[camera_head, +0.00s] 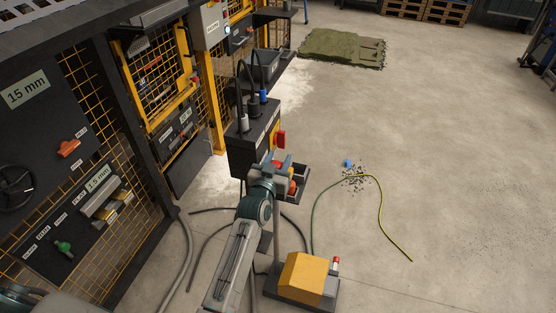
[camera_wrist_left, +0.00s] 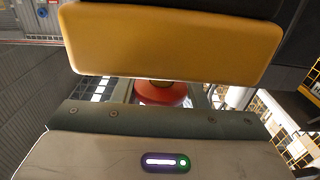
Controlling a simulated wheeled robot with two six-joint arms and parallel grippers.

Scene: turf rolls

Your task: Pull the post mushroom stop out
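A dark control post (camera_head: 241,155) stands in the middle of the head view, with plugs and cables on top. A red part (camera_head: 281,139) sticks out from its right side, beside a yellow panel. My left gripper (camera_head: 287,167) is close below this red part. In the left wrist view a round red mushroom head (camera_wrist_left: 161,93) shows in the gap between a large yellow plate (camera_wrist_left: 170,42) and my grey gripper body. Grey parts flank the head, but I cannot tell whether my fingers touch it. My fingertips are largely hidden. My right gripper is not in view.
A yellow pedal-like box (camera_head: 303,275) on a dark base is near the arm. A yellow-green cable (camera_head: 381,220) and debris (camera_head: 355,176) with a blue piece lie on the floor. Caged panels (camera_head: 75,150) line the left. Open floor lies to the right.

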